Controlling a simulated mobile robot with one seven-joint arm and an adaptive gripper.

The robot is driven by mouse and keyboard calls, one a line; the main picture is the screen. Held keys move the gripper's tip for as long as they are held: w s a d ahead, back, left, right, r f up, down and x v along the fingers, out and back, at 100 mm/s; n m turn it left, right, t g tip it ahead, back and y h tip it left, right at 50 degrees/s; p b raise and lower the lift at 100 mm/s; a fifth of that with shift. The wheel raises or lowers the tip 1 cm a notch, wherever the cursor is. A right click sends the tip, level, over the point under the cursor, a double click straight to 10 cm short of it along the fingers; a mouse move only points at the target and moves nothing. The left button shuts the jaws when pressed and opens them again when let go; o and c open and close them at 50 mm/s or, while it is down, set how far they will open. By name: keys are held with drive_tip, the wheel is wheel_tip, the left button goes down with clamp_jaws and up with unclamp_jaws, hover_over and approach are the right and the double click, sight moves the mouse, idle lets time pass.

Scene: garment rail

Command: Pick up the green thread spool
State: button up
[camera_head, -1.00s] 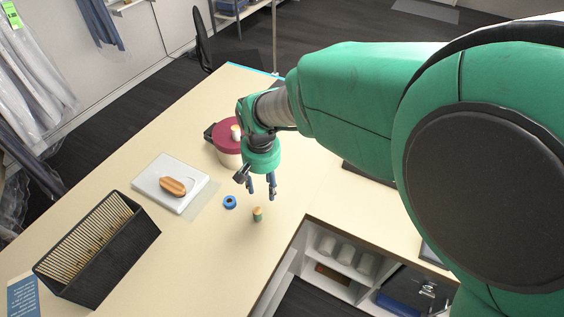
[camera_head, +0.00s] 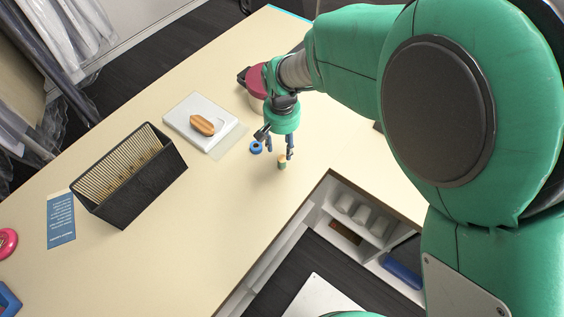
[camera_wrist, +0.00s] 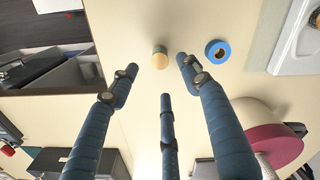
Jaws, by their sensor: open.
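The green thread spool (camera_head: 282,162) stands upright on the cream table near its inner edge, with a tan top and a green body. It also shows in the wrist view (camera_wrist: 160,57), ahead of my fingers and apart from them. My gripper (camera_head: 279,148) is open and empty, pointing down above the table, just behind the spool in the head view. In the wrist view my gripper's blue fingers (camera_wrist: 157,82) are spread, with the spool beyond the gap between the upper two. A blue tape ring (camera_head: 256,147) lies to the left of the spool.
A white scale (camera_head: 190,112) with a wooden brush (camera_head: 202,125) lies left of my gripper. A black file box (camera_head: 140,190) stands further left. A dark red-lidded pot (camera_head: 256,82) is close behind my wrist. Open shelves (camera_head: 345,225) lie below the table edge.

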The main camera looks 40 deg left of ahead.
sight(282, 158)
drive_tip(key=shift+f, duration=2.35)
drive_tip(key=shift+f+b, duration=0.4)
drive_tip(key=shift+f, duration=2.2)
drive_tip(key=c, duration=1)
